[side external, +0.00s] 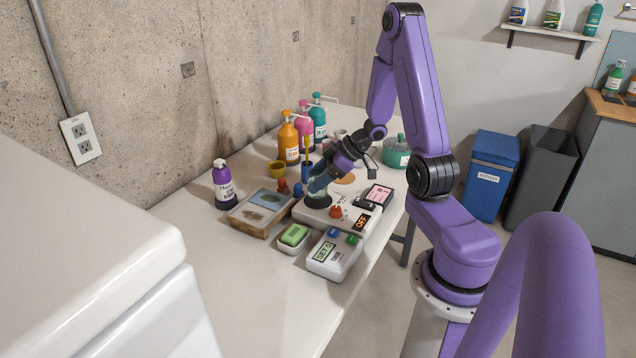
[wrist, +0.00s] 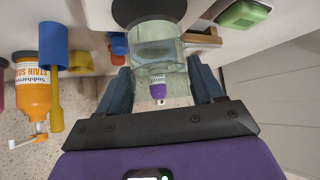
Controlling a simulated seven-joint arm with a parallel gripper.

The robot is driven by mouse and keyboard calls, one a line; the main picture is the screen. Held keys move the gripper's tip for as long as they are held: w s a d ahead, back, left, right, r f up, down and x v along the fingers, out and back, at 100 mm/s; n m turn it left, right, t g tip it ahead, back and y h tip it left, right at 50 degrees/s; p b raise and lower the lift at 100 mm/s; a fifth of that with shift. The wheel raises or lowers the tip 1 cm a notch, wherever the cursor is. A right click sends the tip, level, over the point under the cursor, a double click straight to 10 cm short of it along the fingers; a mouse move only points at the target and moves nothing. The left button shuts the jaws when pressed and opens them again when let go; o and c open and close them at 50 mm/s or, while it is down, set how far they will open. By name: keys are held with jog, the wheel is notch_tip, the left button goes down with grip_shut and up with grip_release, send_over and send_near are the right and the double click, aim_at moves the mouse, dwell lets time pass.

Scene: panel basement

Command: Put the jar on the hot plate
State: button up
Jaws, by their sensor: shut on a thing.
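The jar is clear glass and shows in the wrist view (wrist: 156,52), between the two dark blue fingers of my gripper (wrist: 160,88). My gripper is shut on its sides. In the side view, my gripper (side external: 318,187) is low over the white hot plate unit (side external: 304,213), at its round black heating disc (side external: 318,202). The fingers largely hide the jar there. In the wrist view, the black disc (wrist: 138,11) lies right by the jar's base. I cannot tell whether the base touches the disc. The unit has a red knob (side external: 336,212) and a display reading OFF (side external: 362,221).
The front left table is clear.

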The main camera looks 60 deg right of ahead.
jog(key=shift+f, duration=0.8)
jog(key=shift+f, duration=0.2)
jog(key=o, duration=1.2)
jog(key=shift+r, duration=0.1)
